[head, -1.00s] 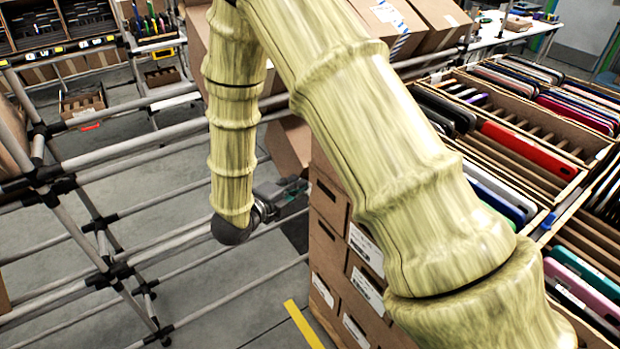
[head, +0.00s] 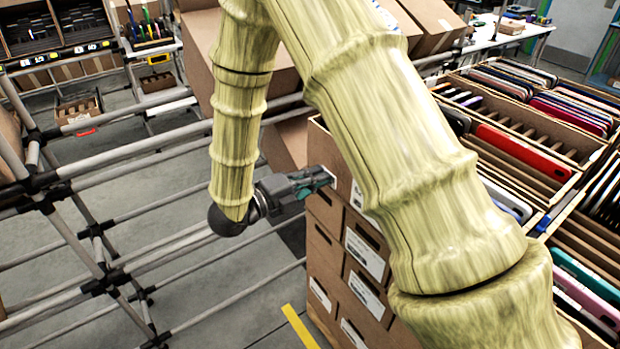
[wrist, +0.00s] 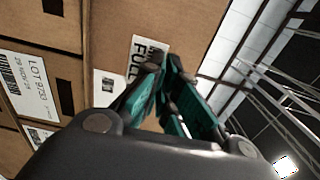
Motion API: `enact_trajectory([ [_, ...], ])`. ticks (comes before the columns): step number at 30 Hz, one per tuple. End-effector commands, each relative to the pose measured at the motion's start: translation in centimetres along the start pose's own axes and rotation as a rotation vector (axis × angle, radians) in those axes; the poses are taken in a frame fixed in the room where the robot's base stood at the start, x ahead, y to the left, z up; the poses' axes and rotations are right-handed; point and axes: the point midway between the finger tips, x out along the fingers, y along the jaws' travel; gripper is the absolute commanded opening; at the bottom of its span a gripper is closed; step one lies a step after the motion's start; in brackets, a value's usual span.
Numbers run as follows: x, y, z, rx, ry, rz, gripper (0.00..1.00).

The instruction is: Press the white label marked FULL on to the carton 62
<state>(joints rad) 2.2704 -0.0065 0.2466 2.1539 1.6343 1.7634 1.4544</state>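My gripper (wrist: 164,64) has dark fingers with teal sides. Its tips are nearly together at the white FULL label (wrist: 138,58), and the gripper appears shut on it. The label lies in front of a brown carton face (wrist: 112,45) in the wrist view; whether it touches the face I cannot tell. In the head view my gripper (head: 328,179) is at the upper left side of the carton stack (head: 322,210). The number 62 is not readable on any carton. Another white label (wrist: 106,84) on a carton is partly hidden by the left finger.
Cartons below carry white labels, one reading LOT 9753 (wrist: 30,80). Grey pipe racking (head: 150,195) stands left of the stack. Open boxes of colourful cases (head: 525,150) fill the right. A tilted carton (head: 285,145) is behind my gripper. My upper arm hides part of the stack.

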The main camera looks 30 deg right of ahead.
Motion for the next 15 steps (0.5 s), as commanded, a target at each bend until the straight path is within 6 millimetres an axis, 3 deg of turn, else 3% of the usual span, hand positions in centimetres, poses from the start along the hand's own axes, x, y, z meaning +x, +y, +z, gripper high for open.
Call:
enact_trajectory([
  [15,3.3,0.0,0.0,-0.001,0.000,0.000,0.00],
])
